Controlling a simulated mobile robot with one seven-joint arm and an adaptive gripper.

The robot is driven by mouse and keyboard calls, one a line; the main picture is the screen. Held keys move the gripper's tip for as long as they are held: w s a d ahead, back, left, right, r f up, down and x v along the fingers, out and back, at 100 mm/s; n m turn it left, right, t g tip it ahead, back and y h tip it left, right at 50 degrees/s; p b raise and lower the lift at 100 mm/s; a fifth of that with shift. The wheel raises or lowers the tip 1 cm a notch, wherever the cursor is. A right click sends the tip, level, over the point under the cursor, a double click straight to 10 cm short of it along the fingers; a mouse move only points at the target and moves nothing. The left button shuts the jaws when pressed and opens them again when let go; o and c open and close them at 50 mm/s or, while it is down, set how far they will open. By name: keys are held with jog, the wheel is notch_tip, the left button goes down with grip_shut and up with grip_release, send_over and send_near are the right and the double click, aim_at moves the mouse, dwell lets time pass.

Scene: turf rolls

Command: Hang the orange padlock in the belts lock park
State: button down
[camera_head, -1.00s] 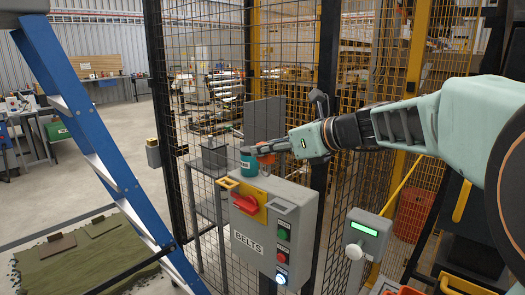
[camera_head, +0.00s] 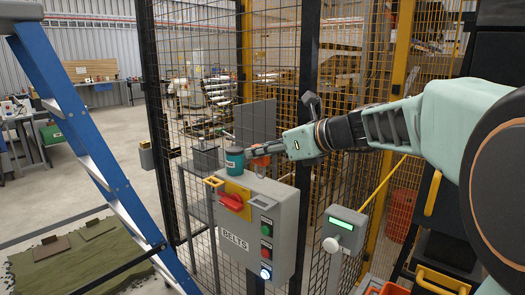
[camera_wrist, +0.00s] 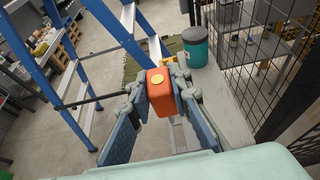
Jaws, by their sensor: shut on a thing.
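The orange padlock (camera_wrist: 160,104) is held between the two fingers of my gripper (camera_wrist: 160,95) in the wrist view, with a round yellow disc on its top face. In the head view, the padlock (camera_head: 261,160) and my gripper (camera_head: 258,152) show small, above the back of the grey BELTS box (camera_head: 288,228). The box carries a red switch handle (camera_head: 231,201) on a yellow plate, a yellow loop bracket (camera_head: 212,182) at its upper left and a grey bracket (camera_head: 262,202) at its upper right. I cannot tell which bracket is the lock park. The padlock's shackle is not clear.
A teal canister (camera_head: 235,161) stands on the box top, just left of the padlock; it also shows in the wrist view (camera_wrist: 195,45). A mesh fence (camera_head: 180,120) stands behind. A blue ladder (camera_head: 85,130) is at left. A grey post unit (camera_head: 343,229) stands at right.

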aim_at(265, 172)
jog(key=shift+r, duration=0.1)
jog(key=shift+f+b, duration=2.15)
jog(key=shift+f, duration=0.9)
jog(key=shift+f+b, duration=1.5)
jog(key=shift+f, duration=1.05)
jog(key=c, duration=1.7)
grip_release()
jog(key=v, duration=1.2)
jog(key=shift+r, duration=0.15)
